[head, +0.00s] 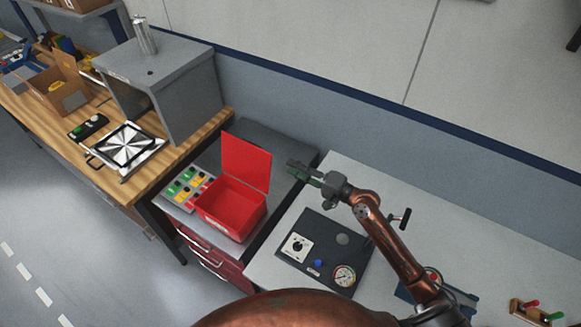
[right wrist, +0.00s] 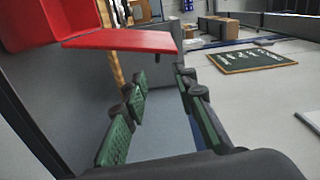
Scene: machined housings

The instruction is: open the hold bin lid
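The hold bin is a red box (head: 228,211) on the grey top of a drawer cabinet, left of my right arm. Its red lid (head: 246,162) stands up steeply at the back edge, and the inside of the box shows. My right gripper (head: 300,171) is to the right of the lid, apart from it in the head view. In the right wrist view its green-padded fingers (right wrist: 163,98) are spread with nothing between them. Red surfaces of the bin, including a flat panel (right wrist: 122,40), show at the upper left there. My left gripper is not in view.
A dark panel (head: 318,262) with a gauge and knob lies on the grey bench below my right arm. A tray of coloured parts (head: 187,187) sits left of the bin. A grey machine housing (head: 185,95) stands on the wooden bench behind.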

